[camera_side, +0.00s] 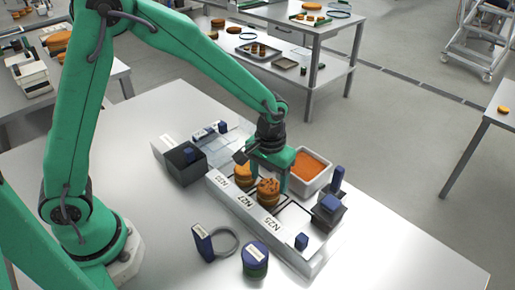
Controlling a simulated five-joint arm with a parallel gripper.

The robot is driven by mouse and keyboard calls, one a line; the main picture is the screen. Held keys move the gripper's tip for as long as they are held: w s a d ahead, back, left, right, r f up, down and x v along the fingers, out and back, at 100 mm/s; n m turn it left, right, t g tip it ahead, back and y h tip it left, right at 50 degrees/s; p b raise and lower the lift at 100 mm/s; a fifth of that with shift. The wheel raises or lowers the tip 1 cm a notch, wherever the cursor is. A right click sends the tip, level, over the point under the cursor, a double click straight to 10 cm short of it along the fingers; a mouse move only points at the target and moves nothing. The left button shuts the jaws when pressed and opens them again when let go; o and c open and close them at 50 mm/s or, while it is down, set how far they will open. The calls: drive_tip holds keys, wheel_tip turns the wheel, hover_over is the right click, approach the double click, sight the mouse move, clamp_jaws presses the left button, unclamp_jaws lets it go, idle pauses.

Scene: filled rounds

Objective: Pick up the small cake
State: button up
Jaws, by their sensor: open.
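Two orange-brown round cakes stand in the labelled tray (250,211). The smaller-looking cake (242,180) is at the left, near the N20 label. The other cake (269,194) has a lumpy top and stands near the N27 label. My gripper (270,172) is open and green, low over the tray just behind the two cakes. One finger comes down beside the lumpy cake on its right. The other finger is partly hidden behind the cakes, so I cannot tell whether either cake lies between the fingers.
A white bin of orange filling (313,167) stands close behind my gripper. A dark box (187,164) is left of the tray, and a dark block with a blue upright (329,209) is at its right. A blue-green jar (255,260) and a blue tag with a ring (203,243) lie in front.

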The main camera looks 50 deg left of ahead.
sight(269, 185)
drive_tip(key=shift+f, duration=2.15)
drive_tip(key=c, duration=0.5)
